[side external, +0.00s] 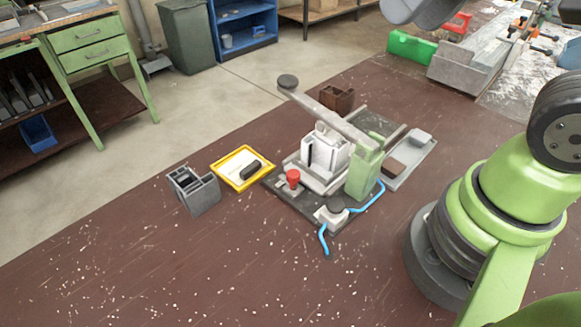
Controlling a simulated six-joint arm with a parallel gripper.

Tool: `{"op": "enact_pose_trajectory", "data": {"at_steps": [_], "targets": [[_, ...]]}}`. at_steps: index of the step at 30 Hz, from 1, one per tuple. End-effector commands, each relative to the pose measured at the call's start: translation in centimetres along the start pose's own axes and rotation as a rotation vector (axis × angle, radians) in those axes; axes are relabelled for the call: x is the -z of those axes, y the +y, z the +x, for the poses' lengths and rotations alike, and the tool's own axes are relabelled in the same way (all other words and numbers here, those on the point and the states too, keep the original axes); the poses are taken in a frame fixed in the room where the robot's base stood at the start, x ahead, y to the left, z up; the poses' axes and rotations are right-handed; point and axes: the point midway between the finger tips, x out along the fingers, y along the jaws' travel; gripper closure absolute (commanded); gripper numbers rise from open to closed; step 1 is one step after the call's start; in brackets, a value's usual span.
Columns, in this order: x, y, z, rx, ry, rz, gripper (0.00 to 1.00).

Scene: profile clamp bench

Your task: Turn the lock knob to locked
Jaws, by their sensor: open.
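The clamp fixture stands on a dark base plate (336,225) in the middle of the brown bench. A red knob (293,176) sits upright on a small mount at the plate's left side. A dark round knob (336,205) tops a pale block at the front, where a blue hose connects. I cannot tell for certain which is the lock knob, nor read a locked or unlocked mark. A long grey lever (335,115) with a dark round end rises from a green post (363,175), over a white block (325,150). My gripper is not in view.
A grey profile piece (195,190) and a yellow tray (226,178) holding a dark object lie left of the fixture. A brown profile piece (337,98) stands behind it. A grey tray (409,165) is at its right. The front left bench is clear except for chips.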

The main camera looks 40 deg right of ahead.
Motion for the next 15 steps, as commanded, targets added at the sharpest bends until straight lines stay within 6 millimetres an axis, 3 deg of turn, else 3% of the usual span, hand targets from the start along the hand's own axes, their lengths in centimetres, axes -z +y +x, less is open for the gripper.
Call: {"op": "enact_pose_trajectory", "data": {"at_steps": [5,9,15], "targets": [[3.4,-1.7,3.2,-0.06,-0.208,-0.222,0.48],[5.2,-2.9,7.0,-0.102,-0.368,-0.398,0.48],[6.0,-4.6,13.8,-0.154,-0.595,-0.647,0.48]]}}
